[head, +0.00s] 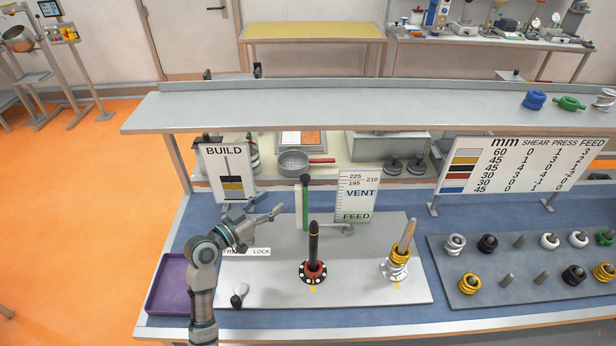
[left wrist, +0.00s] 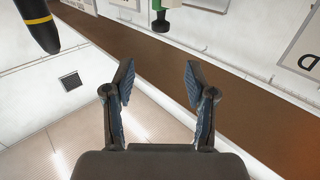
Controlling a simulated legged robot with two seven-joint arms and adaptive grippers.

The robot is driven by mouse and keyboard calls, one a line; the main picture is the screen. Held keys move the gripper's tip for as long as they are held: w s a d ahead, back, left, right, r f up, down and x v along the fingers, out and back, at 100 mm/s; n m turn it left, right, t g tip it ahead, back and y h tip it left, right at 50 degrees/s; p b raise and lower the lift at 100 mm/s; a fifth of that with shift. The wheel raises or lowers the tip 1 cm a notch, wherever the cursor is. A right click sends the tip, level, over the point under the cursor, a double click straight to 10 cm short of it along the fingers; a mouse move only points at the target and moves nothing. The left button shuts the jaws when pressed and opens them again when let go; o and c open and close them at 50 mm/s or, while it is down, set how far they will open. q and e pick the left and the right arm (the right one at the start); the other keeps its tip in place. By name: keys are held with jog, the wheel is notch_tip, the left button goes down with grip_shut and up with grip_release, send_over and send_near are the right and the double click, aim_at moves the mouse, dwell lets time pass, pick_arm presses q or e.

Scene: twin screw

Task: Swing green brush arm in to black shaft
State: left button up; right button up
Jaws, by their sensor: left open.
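The green brush arm (head: 305,205) stands upright behind the black shaft, with a dark knob on top and a white strip beside it. A thin grey rod with a round end lies to its right. The black shaft (head: 314,243) has a yellow band and stands in a red collar on a round flange. My left gripper (head: 264,211) is open and empty, left of the brush arm and apart from it. In the left wrist view my left gripper (left wrist: 158,78) has nothing between its fingers; the green part (left wrist: 178,4) and the black shaft (left wrist: 38,24) show near the top edge. My right gripper is out of view.
The BUILD sign (head: 225,163) and VENT/FEED scale (head: 358,197) stand behind. A shelf (head: 360,112) spans the back.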

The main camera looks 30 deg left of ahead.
pick_arm(q)
jog(key=p, duration=0.1)
send_near(304, 177)
jog(key=a+x, duration=0.1)
jog(key=x, duration=0.2)
jog(key=w+d, duration=0.1)
jog(key=w, duration=0.1)
jog(key=w+d+p, duration=0.1)
jog(key=w, duration=0.1)
jog(key=w+d, duration=0.1)
jog(key=w, duration=0.1)
jog(key=shift+f, duration=0.2)
jog(key=shift+w+d, duration=0.25)
jog(key=shift+w, duration=0.25)
jog(key=shift+w+a+f, duration=0.1)
jog(key=shift+a+f, duration=0.1)
jog(key=shift+a, duration=0.45)
jog(key=c, duration=0.6)
jog(key=shift+d, duration=0.15)
jog(key=c, duration=0.5)
jog(key=shift+d, duration=0.15)
grip_shut()
jog(key=shift+d+p, duration=0.2)
jog(key=shift+p, duration=0.1)
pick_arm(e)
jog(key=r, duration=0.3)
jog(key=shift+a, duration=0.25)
